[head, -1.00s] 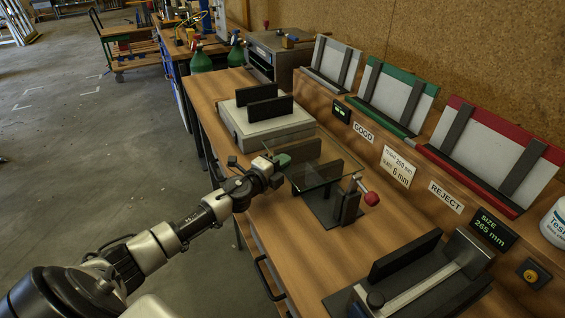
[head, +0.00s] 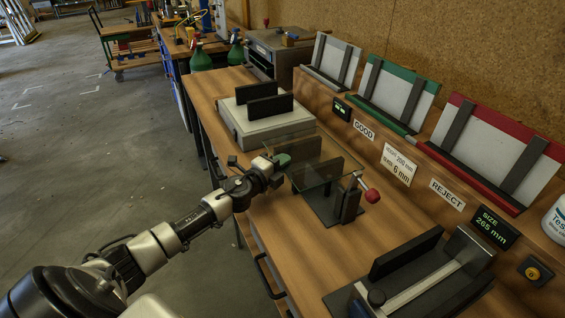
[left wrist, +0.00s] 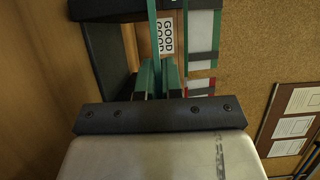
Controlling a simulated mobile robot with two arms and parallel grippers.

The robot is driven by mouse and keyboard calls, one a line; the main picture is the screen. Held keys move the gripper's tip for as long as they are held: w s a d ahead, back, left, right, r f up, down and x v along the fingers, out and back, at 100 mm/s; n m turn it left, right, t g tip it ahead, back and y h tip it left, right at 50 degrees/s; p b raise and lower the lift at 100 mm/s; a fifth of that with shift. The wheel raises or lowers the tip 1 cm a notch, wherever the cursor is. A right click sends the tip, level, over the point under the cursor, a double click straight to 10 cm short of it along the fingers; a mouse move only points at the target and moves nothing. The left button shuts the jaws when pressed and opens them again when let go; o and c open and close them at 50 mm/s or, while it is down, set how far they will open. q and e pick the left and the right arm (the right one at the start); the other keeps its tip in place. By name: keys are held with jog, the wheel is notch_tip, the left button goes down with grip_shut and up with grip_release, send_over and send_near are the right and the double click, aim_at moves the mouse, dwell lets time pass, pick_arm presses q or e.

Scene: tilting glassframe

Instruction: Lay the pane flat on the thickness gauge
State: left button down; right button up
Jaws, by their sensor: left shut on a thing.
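My left gripper (head: 282,161) has green fingertips and is shut on the left edge of a clear glass pane (head: 308,174). The pane is see-through and its outline is faint. It appears tilted, over or beside the thickness gauge (head: 325,212), a dark base plate with upright black blocks and a red-knobbed lever (head: 371,195). I cannot tell whether the pane touches the gauge. In the left wrist view the green fingers (left wrist: 160,78) are close together, with thin teal bands extending beyond them. My right gripper is not in view.
A grey box with two black uprights (head: 262,132) stands farther back. A black fixture with a metal bar (head: 425,288) is at the front right. White, green (head: 398,92) and red (head: 500,150) racks line the wall. Bare bench lies between the gauge and front fixture.

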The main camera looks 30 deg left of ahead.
pick_arm(q)
jog(key=c, duration=1.2)
grip_release()
jog(key=shift+r, duration=0.15)
jog(key=shift+s+f, duration=0.1)
jog(key=shift+f, duration=0.15)
jog(key=s, duration=0.3)
jog(key=s+b, duration=0.1)
jog(key=s, duration=0.2)
jog(key=s+a, duration=0.1)
jog(key=s, duration=0.2)
jog(key=shift+a, duration=0.1)
jog(key=shift+s+a+r+b, duration=0.15)
jog(key=shift+s+b, duration=0.2)
jog(key=shift+s, duration=0.45)
